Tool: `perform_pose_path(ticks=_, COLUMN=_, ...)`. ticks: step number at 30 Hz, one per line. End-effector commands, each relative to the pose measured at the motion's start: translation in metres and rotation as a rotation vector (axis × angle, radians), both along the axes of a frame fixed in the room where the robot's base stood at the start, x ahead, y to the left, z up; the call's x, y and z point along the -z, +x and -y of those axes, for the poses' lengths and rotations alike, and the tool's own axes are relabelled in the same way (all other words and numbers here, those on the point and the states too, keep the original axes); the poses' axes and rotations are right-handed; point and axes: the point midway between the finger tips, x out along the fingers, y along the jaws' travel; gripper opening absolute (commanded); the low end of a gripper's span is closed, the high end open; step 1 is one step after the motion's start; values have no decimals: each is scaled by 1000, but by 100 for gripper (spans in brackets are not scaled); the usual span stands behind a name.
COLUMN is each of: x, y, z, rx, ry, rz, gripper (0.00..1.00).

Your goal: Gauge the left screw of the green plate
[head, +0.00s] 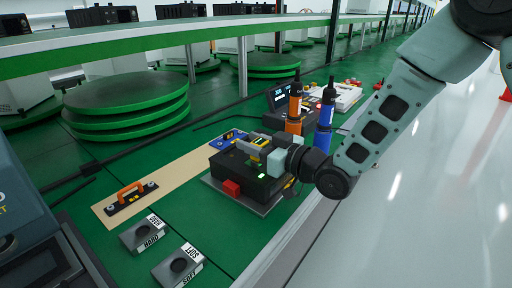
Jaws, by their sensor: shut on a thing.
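My gripper (262,152) reaches in from the right, low over a black box-like fixture (258,186). It is shut on a small yellow-and-grey tool (258,141), which looks like a gauge. Small green patches (251,164) show beneath the tool on top of the fixture. I cannot tell whether they belong to the green plate or to a display. The plate's left screw cannot be made out, and the gripper and tool hide part of the fixture's top. I cannot tell whether the tool touches anything below it.
An orange-handled black plate (130,198) and a blue plate (228,138) lie on a tan strip. Orange (294,108) and blue (325,122) drivers stand close behind my wrist. HARD (142,235) and SOFT (178,265) blocks are front left.

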Motion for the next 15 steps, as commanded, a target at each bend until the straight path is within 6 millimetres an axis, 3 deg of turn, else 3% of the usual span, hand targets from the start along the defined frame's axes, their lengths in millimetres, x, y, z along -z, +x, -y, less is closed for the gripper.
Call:
perform_pose_path(ticks=9, x=-59, y=0, z=0, rx=1, ry=2, rz=9, gripper=0)
perform_pose_path(ticks=15, x=-89, y=0, z=0, rx=0, ry=3, rz=5, gripper=0)
